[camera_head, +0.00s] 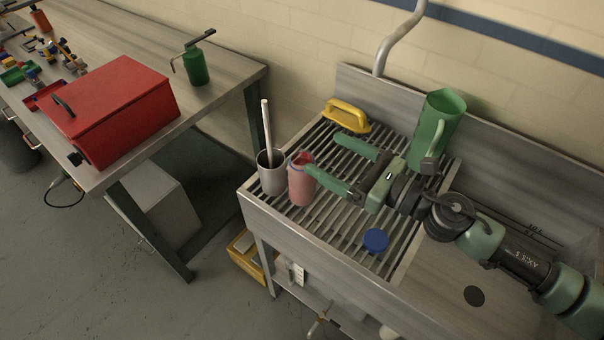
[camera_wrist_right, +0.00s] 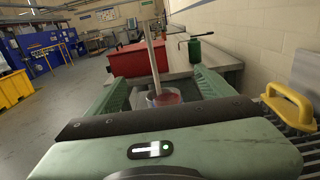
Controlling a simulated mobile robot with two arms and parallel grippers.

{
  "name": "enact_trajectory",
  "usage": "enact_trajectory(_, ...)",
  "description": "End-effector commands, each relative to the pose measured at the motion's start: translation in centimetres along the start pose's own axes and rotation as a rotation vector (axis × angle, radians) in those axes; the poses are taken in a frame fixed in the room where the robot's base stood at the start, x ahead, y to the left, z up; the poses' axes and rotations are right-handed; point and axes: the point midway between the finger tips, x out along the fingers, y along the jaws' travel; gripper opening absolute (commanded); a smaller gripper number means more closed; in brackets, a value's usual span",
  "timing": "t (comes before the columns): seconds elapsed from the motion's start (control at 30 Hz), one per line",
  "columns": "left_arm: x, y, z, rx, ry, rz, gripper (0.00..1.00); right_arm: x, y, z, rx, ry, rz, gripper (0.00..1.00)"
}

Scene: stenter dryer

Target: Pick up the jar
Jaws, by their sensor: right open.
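The jar (camera_head: 301,182) is a pinkish-red, see-through container standing upright on the slatted drainboard (camera_head: 330,215). In the right wrist view the jar (camera_wrist_right: 165,98) shows ahead, between the two fingers, with its lower part hidden by the gripper body. My right gripper (camera_head: 328,158) is open, its green fingers pointing left toward the jar. In the head view the nearer fingertip overlaps the jar's upper right side; I cannot tell whether it touches. My left gripper is not in view.
A grey cup (camera_head: 271,178) with a white stick stands close left of the jar. A yellow-handled tool (camera_head: 346,116), a green pitcher (camera_head: 436,130) and a blue lid (camera_head: 376,241) are on the drainboard. A red toolbox (camera_head: 115,110) sits on the left bench.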

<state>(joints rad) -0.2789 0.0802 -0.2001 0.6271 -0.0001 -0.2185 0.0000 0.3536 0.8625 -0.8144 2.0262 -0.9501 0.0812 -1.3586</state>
Motion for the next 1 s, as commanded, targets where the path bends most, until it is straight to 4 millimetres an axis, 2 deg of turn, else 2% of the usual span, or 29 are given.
enact_trajectory(0.03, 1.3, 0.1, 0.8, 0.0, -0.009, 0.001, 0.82, 0.0, 0.0, -1.4, 0.001, 0.0, 0.0, 0.83)
enact_trajectory(0.2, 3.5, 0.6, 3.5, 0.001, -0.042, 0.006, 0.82, 0.0, 0.0, -3.7, 0.002, -0.001, 0.0, 0.83)
enact_trajectory(0.3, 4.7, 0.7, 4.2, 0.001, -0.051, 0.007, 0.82, 0.0, 0.0, -4.9, 0.002, -0.001, 0.0, 0.83)
enact_trajectory(0.57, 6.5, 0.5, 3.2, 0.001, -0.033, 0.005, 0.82, 0.0, 0.0, -7.3, 0.006, 0.0, -0.002, 0.83)
enact_trajectory(0.7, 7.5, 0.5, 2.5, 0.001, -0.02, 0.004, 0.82, 0.0, 0.1, -10.0, 0.011, 0.001, -0.002, 0.83)
enact_trajectory(0.9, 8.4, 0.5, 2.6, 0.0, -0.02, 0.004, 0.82, 0.0, 0.1, -13.7, 0.008, 0.0, -0.003, 0.83)
enact_trajectory(0.97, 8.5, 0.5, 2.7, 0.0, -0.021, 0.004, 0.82, 0.0, 0.0, -14.4, 0.006, -0.001, -0.003, 0.83)
enact_trajectory(1.0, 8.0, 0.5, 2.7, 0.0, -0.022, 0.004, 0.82, 0.5, 0.0, -13.9, 0.003, -0.004, -0.002, 0.83)
